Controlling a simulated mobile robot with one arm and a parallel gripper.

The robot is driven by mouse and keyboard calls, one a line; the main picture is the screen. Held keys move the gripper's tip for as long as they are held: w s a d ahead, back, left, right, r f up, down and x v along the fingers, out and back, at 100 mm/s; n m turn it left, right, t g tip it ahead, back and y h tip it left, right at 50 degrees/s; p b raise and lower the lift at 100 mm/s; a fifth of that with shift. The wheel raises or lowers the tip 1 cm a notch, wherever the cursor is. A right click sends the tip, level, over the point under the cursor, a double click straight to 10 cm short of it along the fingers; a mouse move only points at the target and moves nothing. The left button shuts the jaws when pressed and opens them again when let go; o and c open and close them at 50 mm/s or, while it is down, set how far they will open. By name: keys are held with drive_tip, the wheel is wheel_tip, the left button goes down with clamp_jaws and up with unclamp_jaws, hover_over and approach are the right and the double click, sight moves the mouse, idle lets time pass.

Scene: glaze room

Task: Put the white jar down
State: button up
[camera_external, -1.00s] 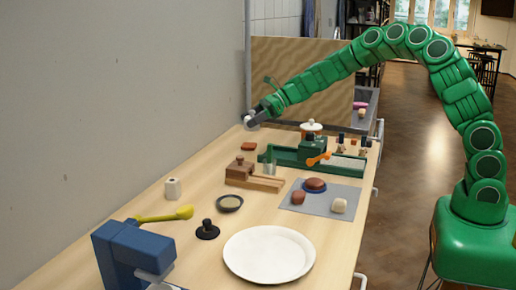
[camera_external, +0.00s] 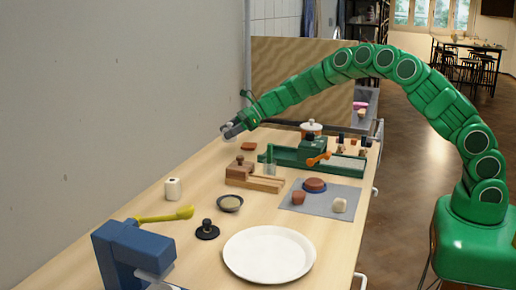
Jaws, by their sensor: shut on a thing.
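My gripper (camera_external: 230,130) is at the end of my green arm, above the far left part of the wooden table, close to the grey wall. It is shut on a small white thing (camera_external: 227,127), which I take to be the white jar. Only a little of it shows between the dark fingers. It looks held in the air, clear of the table top (camera_external: 215,165); its exact height is hard to tell.
A white block-like pot (camera_external: 173,189), a small dark bowl (camera_external: 230,203) and a wooden block tool (camera_external: 240,172) stand nearby. A green rig (camera_external: 300,155), a grey mat (camera_external: 322,207), a white plate (camera_external: 268,255) and a blue device (camera_external: 130,250) take up other parts. Bare table lies below my gripper.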

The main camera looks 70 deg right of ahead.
drive_tip(key=shift+w+d+f, duration=0.1)
drive_tip(key=shift+w+f, duration=0.55)
drive_tip(key=shift+f, duration=0.2)
drive_tip(key=shift+w+f, duration=0.65)
drive_tip(key=shift+f, duration=1.7)
drive_tip(key=shift+f, duration=0.15)
drive_tip(key=o, duration=1.3)
drive_tip(key=shift+c, duration=0.2)
drive_tip(key=shift+d+r, duration=0.1)
drive_tip(key=shift+r, duration=0.1)
drive_tip(key=v, duration=0.9)
drive_tip(key=shift+s+d+r, duration=0.15)
drive_tip(key=shift+d+r, duration=0.05)
drive_tip(key=shift+v, duration=1.1)
drive_tip(key=shift+s+a, duration=0.1)
